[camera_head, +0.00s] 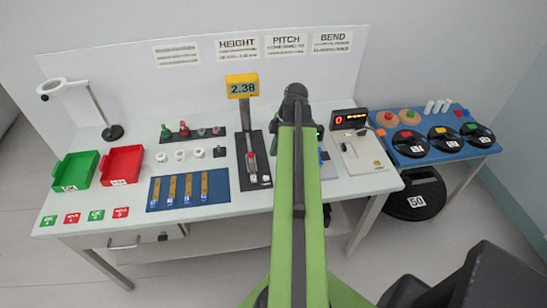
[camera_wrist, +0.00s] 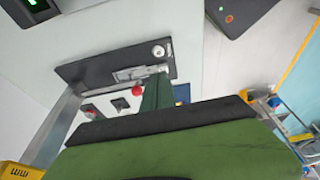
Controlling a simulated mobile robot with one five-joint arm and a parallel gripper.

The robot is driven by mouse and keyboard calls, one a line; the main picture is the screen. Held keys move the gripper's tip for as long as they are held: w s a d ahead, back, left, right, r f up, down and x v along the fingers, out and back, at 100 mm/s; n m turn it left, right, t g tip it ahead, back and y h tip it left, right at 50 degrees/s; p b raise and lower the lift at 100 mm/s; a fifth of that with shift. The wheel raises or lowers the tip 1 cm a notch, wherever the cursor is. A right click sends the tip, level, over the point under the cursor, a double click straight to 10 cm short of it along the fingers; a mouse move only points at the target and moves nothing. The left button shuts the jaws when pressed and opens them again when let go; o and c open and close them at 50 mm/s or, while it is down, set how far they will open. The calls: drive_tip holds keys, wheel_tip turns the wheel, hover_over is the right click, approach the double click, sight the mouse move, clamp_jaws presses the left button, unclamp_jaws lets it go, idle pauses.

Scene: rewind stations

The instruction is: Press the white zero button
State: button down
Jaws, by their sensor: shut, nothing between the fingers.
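The white zero button (camera_wrist: 158,51) is a small round white cap on the black base plate (camera_wrist: 105,72) of the height gauge in the wrist view. In the head view the base plate (camera_head: 244,165) stands left of my arm, and the button is too small to tell clearly. My gripper (camera_wrist: 158,78) shows in the wrist view as a narrow dark green shape, shut and empty. Its tip appears just below the button in the picture; I cannot tell its height above the plate. In the head view my gripper is hidden behind my arm.
The yellow display (camera_head: 242,86) reading 2.38 rises behind the base plate. A red knob (camera_wrist: 136,90) lies beside my gripper. A blue mat (camera_head: 188,190) with brass strips is left of the gauge, and a dark display box (camera_head: 349,118) is right of my arm.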

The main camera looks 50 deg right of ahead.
sight(266, 177)
drive_tip(key=b+x, duration=0.3)
drive_tip(key=x, duration=0.1)
drive_tip(key=b+x, duration=0.8)
drive_tip(key=shift+s+d+f, duration=0.25)
drive_tip(key=shift+s+d, duration=0.1)
drive_tip(key=shift+d, duration=0.05)
drive_tip(key=shift+f+b, duration=0.3)
drive_tip(key=shift+b, duration=0.05)
